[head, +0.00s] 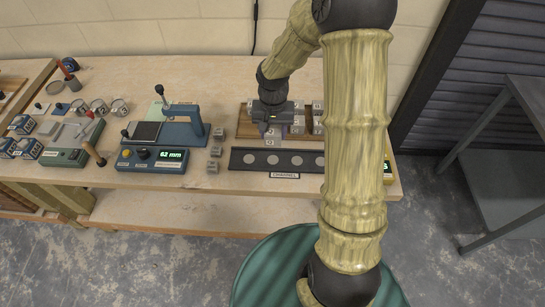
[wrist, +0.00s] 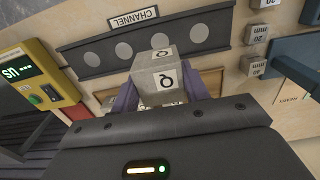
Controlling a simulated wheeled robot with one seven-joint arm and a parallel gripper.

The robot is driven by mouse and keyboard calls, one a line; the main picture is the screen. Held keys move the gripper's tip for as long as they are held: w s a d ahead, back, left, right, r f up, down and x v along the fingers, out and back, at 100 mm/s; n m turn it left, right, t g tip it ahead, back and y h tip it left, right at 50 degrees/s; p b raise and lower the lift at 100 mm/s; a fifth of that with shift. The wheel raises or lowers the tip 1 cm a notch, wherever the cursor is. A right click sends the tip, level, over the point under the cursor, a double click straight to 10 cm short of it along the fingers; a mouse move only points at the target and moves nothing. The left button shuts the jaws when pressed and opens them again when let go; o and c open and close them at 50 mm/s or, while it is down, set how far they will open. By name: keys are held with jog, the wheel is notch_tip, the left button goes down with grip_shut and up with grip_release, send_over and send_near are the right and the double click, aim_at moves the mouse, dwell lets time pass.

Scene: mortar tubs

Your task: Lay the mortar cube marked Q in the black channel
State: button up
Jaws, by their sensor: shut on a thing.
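The mortar cube marked Q (wrist: 160,80) is pale grey with black letters on two faces, and it sits between the purple fingers of my gripper (wrist: 160,94). In the head view the cube (head: 271,143) hangs under my gripper (head: 272,127), just behind the black channel (head: 235,158). The channel is a long dark strip with a row of pale round spots and a CHANNEL label. The spots that show are empty. My arm hides the channel's right end in the head view.
A wooden board (head: 243,127) with several cubes stands behind the channel. A yellow device (head: 388,172) stands at the right, partly behind my arm.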

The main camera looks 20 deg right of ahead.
notch_tip(320, 180, down, 6)
jog(key=shift+w+f+p, duration=0.1)
jog(key=shift+f+p, duration=0.05)
jog(key=shift+p, duration=0.15)
jog(key=shift+a, duration=0.1)
jog(key=shift+s, duration=0.2)
notch_tip(320, 180, down, 4)
jog(key=shift+w+r, duration=0.15)
jog(key=shift+r, duration=0.1)
jog(key=shift+f, duration=0.15)
jog(key=o, duration=1.2)
jog(key=shift+c, duration=0.2)
